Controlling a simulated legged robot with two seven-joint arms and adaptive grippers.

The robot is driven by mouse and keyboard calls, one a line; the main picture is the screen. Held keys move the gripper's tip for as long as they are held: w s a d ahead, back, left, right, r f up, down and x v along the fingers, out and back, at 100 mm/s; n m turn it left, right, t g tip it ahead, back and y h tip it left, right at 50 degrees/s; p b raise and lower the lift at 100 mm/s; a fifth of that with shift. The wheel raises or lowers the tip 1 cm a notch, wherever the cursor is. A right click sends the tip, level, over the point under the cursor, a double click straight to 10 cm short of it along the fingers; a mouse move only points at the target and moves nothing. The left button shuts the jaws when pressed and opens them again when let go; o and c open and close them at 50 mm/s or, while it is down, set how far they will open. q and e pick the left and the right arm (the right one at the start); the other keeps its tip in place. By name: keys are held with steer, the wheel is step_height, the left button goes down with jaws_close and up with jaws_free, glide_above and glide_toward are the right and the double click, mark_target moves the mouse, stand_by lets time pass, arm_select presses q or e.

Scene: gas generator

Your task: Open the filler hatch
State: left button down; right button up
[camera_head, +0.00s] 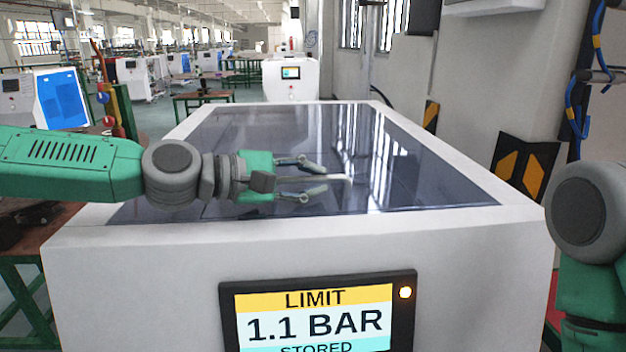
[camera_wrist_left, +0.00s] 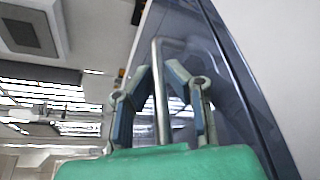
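My left gripper (camera_head: 324,180) is above the dark glossy top panel (camera_head: 270,130) of the white machine, pointing right. Its two fingers stand apart, one on each side of a thin metal rod (camera_head: 330,178). The rod reaches out past the fingertips. In the left wrist view the gripper (camera_wrist_left: 157,70) has the rod (camera_wrist_left: 162,110) running between its fingers, with the far end bent sideways. I cannot tell whether the rod is fixed to the gripper. No filler hatch can be made out. My right arm shows at the right edge, but its gripper is out of frame.
A display (camera_head: 318,315) on the machine's front reads LIMIT 1.1 BAR, with a lit yellow lamp beside it. A wall with yellow-black markings (camera_head: 522,170) stands at the right. Another white machine (camera_head: 290,78) is behind.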

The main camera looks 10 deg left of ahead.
mark_target(310, 185)
arm_select(q)
steer(key=shift+w+r+n+p, duration=0.2)
steer(key=shift+r+n+p, duration=0.1)
steer(key=shift+r+p, duration=0.8)
steer(key=w+a+r+n+g+p, duration=0.1)
steer(key=w+r+n+g+p, duration=0.1)
steer(key=w+r+p, duration=0.3)
steer(key=shift+w+a+r+n+p, duration=0.2)
steer(key=shift+r+n+p, duration=0.6)
steer(key=shift+r+p, duration=2.3)
steer(key=shift+f+p, duration=0.7)
steer(key=shift+f, duration=0.1)
